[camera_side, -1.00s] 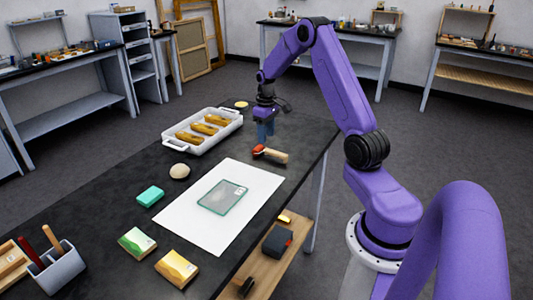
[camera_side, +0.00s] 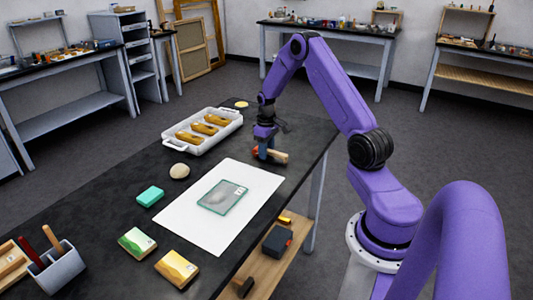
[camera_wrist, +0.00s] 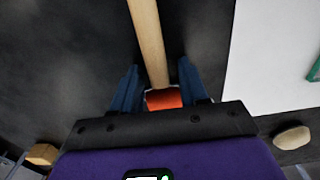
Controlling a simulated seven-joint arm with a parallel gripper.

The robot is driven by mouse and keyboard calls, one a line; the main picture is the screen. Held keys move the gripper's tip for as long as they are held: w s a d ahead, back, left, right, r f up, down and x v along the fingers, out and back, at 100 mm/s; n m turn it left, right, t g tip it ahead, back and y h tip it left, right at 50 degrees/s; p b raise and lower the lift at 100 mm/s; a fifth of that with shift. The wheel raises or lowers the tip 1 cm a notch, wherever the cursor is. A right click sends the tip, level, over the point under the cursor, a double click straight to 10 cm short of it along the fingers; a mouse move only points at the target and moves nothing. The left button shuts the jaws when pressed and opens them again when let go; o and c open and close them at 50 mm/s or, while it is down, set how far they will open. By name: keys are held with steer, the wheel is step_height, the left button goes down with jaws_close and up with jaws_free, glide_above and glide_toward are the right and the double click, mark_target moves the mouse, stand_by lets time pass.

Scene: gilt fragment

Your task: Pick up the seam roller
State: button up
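The seam roller has a pale wooden handle (camera_side: 279,157) and an orange-red head (camera_wrist: 164,98). It lies on the dark tabletop beyond the far right corner of the white sheet. In the side view my gripper (camera_side: 263,154) is down at the roller and hides part of its head. In the wrist view my gripper (camera_wrist: 158,66) is open, with one blue finger on each side of the roller near where handle and head meet. A gap shows between each finger and the handle.
A white tray (camera_side: 223,137) with several golden pieces stands left of my gripper. The white sheet (camera_side: 237,235) bears a green-edged plate (camera_side: 222,197). A pale stone (camera_side: 179,171) and a green block (camera_side: 150,196) lie left of the sheet. The table's right edge is close.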

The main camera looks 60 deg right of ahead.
jaws_close()
steer(key=shift+r, duration=0.15)
steer(key=shift+r, duration=0.6)
steer(key=s+a+r, duration=0.7)
steer(key=s+r, duration=0.4)
steer(key=s, duration=0.1)
steer(key=shift+a+r, duration=0.25)
steer(key=c, duration=0.6)
jaws_free()
steer(key=shift+w+a, duration=0.1)
steer(key=shift+w, duration=0.05)
steer(key=shift+c, duration=0.2)
